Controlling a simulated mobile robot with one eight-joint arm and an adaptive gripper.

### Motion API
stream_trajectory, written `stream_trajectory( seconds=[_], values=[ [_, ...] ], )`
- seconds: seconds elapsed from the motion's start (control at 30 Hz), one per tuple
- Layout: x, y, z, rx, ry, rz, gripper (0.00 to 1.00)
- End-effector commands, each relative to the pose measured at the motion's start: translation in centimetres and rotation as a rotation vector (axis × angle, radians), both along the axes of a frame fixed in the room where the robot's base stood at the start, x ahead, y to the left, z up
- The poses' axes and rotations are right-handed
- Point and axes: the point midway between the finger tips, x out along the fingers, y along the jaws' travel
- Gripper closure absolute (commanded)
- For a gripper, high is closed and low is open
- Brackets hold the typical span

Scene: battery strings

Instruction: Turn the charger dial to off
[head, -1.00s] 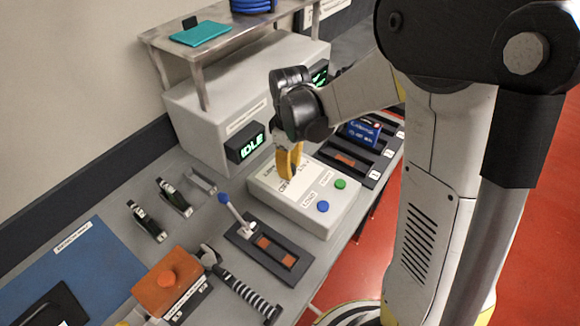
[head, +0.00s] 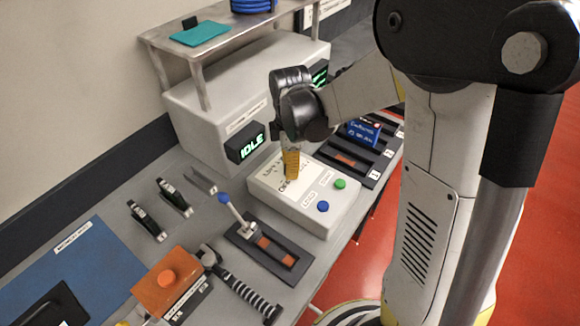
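The charger control box (head: 318,218) is a pale box on the bench with a printed label, a blue button (head: 323,206) and a green button (head: 340,184). My gripper (head: 291,172) points down over the box's label, at its left part. Its yellow fingers look close together, seen nearly edge-on, so I cannot tell whether they are open or shut. The dial is not visible; my gripper and wrist cover that part of the box. The large grey cabinet (head: 205,125) behind has a green display (head: 246,145) reading IDLE.
A lever (head: 233,210) with a blue knob stands in a dark slotted plate left of the box. Battery bays (head: 352,160) are at the right, and a shelf (head: 215,43) is above.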

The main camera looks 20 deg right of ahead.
Motion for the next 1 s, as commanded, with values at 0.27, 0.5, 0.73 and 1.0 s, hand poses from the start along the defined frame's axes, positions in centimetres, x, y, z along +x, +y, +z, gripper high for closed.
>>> stream_trajectory(
  seconds=[0.27, 0.5, 0.73, 1.0],
  values=[
    [0.0, 0.0, 0.0, 0.000, 0.001, 0.007, 1.00],
    [0.0, 0.0, 0.0, 0.000, 0.001, 0.006, 0.49],
    [0.0, 0.0, 0.0, 0.000, 0.000, 0.006, 0.49],
    [0.0, 0.0, 2.4, 0.000, 0.000, 0.006, 0.49]
  ],
)
